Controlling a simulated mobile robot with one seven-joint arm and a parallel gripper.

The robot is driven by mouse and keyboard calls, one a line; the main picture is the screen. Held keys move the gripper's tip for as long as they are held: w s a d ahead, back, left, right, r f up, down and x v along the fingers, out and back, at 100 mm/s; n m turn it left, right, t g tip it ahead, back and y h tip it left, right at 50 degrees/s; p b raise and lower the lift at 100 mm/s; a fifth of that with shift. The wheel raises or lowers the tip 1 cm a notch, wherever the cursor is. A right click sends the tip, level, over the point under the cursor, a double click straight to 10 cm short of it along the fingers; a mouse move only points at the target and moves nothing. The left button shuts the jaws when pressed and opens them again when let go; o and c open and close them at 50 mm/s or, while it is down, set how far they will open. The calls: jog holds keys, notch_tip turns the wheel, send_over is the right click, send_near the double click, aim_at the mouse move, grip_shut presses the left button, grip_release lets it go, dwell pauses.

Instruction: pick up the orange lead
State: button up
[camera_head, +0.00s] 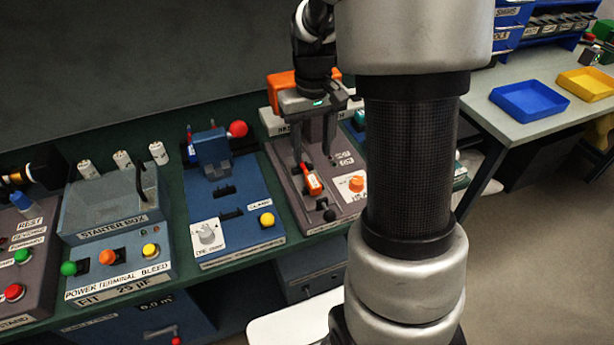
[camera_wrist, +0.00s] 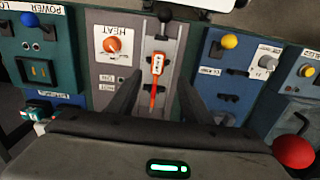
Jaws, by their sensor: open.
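The orange lead (camera_head: 312,181) has an orange body and lies on the grey panel with the HEAT knob. In the wrist view the orange lead (camera_wrist: 157,66) has a pale label with dark marks, and its thin orange tail runs down toward the gripper. My gripper (camera_head: 314,156) is open and points down over this panel. In the wrist view my gripper (camera_wrist: 159,82) has one dark finger on each side of the lead, with gaps between. The fingers look empty. I cannot tell how high the fingertips are above the lead.
A black-topped knob (camera_head: 329,215) stands just in front of the lead. An orange HEAT knob (camera_head: 357,183) is to its right. A blue panel with a red ball (camera_head: 238,129) and yellow knob (camera_head: 267,219) is on the left. Blue (camera_head: 529,100) and yellow (camera_head: 586,83) trays sit on another table.

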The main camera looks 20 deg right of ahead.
send_over(314, 182)
jog(key=f, duration=0.4)
jog(key=shift+w+a+f, duration=0.1)
jog(key=shift+a+f, duration=0.1)
jog(key=shift+f, duration=0.1)
jog(key=f+b, duration=0.1)
jog(key=f, duration=0.4)
jog(key=shift+d+f, duration=0.1)
jog(key=shift+d, duration=0.1)
grip_shut()
